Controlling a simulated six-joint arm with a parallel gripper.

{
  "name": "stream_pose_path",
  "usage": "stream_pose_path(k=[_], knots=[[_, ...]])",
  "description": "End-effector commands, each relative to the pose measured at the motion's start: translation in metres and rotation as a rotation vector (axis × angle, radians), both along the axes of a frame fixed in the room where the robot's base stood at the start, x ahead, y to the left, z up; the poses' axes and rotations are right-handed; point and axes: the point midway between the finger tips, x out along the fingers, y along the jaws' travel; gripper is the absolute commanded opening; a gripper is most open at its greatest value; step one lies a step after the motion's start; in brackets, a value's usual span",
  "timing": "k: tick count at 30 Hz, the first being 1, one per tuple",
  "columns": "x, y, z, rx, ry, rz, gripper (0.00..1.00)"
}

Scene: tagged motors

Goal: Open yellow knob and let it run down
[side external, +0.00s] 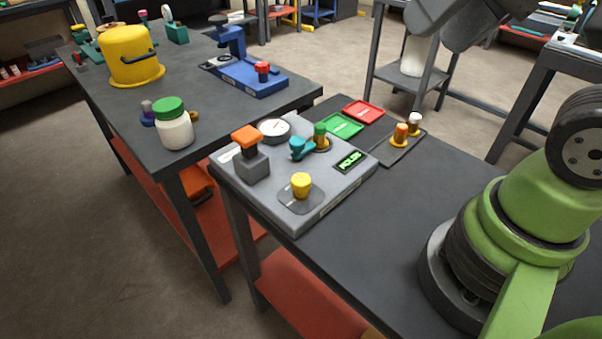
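The yellow knob (301,183) stands on a dark plate at the front of a grey control panel (315,213) on the dark bench. The panel also carries an orange-topped grey block (250,158), a round white gauge (274,129), a teal handle (300,148), a green-topped post (321,136) and a small black display with green characters (349,161). The display's text is too small to read surely. Nothing touches the yellow knob. My gripper is outside this view; only parts of my green and grey arm show at the right.
A green tray (341,125) and a red tray (364,111) lie behind the panel. A dark plate with orange and white-topped pegs (400,136) is to their right. A green-lidded jar (174,128) stands on the left table. The bench right of the panel is clear.

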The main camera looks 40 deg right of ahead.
Motion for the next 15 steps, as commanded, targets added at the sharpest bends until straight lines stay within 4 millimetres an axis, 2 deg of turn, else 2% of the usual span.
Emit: stream_pose_path(k=[4, 8, 11, 15], knots=[[0.036, 0.004, -0.004, 0.040, 0.161, -0.036, 0.60], [0.071, 0.008, -0.017, 0.074, 0.314, -0.079, 0.60], [0.097, 0.011, -0.035, 0.097, 0.429, -0.116, 0.60], [0.128, 0.016, -0.070, 0.122, 0.594, -0.172, 0.60]])
